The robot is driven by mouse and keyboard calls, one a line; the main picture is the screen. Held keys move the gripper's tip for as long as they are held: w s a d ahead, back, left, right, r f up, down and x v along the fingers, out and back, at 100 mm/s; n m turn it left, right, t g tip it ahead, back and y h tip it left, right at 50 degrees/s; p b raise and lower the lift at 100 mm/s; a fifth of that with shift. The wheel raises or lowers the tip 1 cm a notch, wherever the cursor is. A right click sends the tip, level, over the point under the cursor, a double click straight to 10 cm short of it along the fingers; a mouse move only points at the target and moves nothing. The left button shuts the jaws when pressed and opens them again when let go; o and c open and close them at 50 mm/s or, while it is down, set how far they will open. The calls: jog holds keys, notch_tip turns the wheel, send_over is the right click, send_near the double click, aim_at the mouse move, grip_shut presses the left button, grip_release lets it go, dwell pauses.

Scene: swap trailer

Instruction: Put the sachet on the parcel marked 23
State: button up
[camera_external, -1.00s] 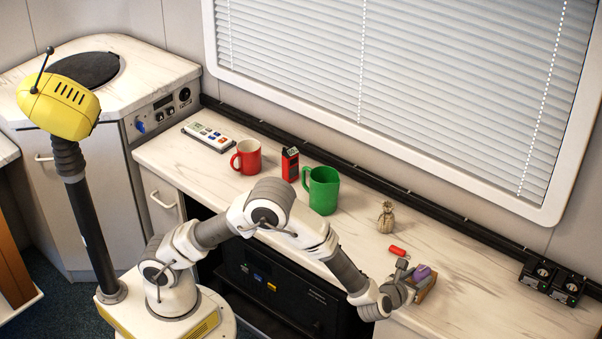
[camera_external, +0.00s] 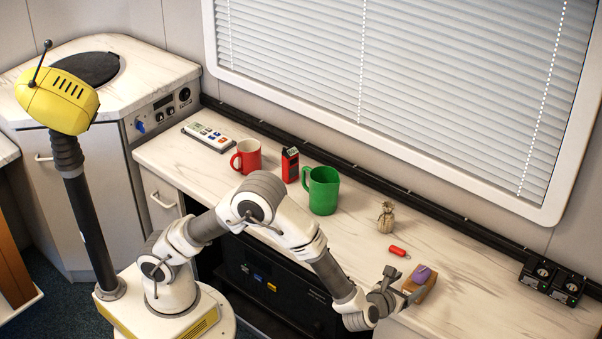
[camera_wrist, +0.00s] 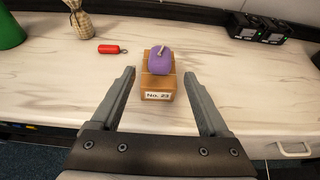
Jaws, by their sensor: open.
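The purple sachet (camera_wrist: 161,64) lies on top of a brown parcel (camera_wrist: 154,86) in the wrist view. The parcel's front label reads "No. 23". In the external view the sachet (camera_external: 422,274) rests on the parcel (camera_external: 424,291) near the front edge of the counter. My gripper (camera_wrist: 159,78) is open and empty, its fingers spread wide to either side of the parcel's near end in the picture. In the external view my gripper (camera_external: 400,284) is just left of the parcel. I see no contact between the fingers and the sachet.
A red tag (camera_external: 397,251) and a tied sack (camera_external: 386,217) lie behind. A green mug (camera_external: 322,190), a red device (camera_external: 290,165), a red mug (camera_external: 247,156) and a white meter (camera_external: 208,138) stand left. Black sockets (camera_external: 552,281) sit right. Counter between is clear.

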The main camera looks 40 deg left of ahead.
jog(key=p+v, duration=0.1)
jog(key=v, duration=0.5)
jog(key=shift+w, duration=0.1)
dwell(0.3)
